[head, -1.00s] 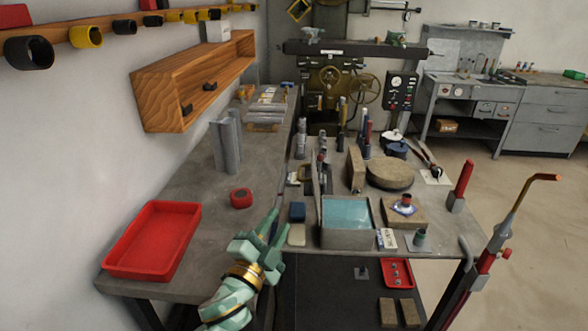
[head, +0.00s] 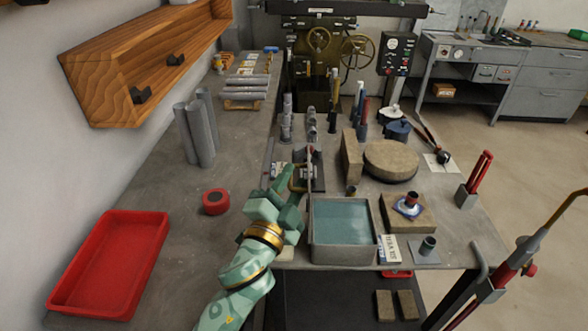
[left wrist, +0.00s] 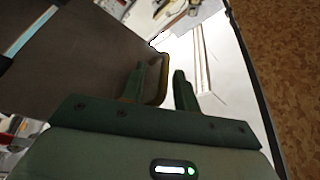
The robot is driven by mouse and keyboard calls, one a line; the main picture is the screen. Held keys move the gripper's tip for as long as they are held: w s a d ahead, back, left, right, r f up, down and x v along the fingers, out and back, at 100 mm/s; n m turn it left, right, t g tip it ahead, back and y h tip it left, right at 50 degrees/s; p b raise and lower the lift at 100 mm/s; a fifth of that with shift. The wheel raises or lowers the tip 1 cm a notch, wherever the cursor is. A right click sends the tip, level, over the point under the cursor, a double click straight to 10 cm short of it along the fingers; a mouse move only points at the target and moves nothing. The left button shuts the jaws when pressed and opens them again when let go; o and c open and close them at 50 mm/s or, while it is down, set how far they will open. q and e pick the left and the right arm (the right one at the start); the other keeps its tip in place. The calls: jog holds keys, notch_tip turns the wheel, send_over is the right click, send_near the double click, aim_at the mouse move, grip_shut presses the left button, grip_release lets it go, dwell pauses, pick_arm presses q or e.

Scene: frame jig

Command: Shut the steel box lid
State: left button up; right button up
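The steel box (head: 343,252) stands open on the bench, a flat teal surface showing inside it. Its lid (head: 309,182) stands upright at the box's left side, seen almost edge-on. In the left wrist view the lid is a broad dark grey panel (left wrist: 75,55). A brass-coloured handle (head: 297,180) sticks out from the lid's left face. My left gripper (head: 284,185) is at that handle. In the left wrist view the two green fingers (left wrist: 160,88) are apart, with part of the handle (left wrist: 163,80) between them; contact is unclear. My right gripper is not in view.
Right of the box are a small labelled box (head: 388,248), a grey cup on a plate (head: 427,246) and a stone block (head: 398,222). Behind stand a round stone (head: 391,160) and several upright cylinders. A red tray (head: 110,262) and red tape roll (head: 215,201) lie left.

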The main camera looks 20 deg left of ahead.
pick_arm(q)
jog(key=shift+r, duration=0.1)
grip_shut()
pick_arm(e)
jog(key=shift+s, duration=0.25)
pick_arm(q)
jog(key=shift+d, duration=0.15)
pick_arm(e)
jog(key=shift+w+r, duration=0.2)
pick_arm(q)
jog(key=shift+p, duration=0.35)
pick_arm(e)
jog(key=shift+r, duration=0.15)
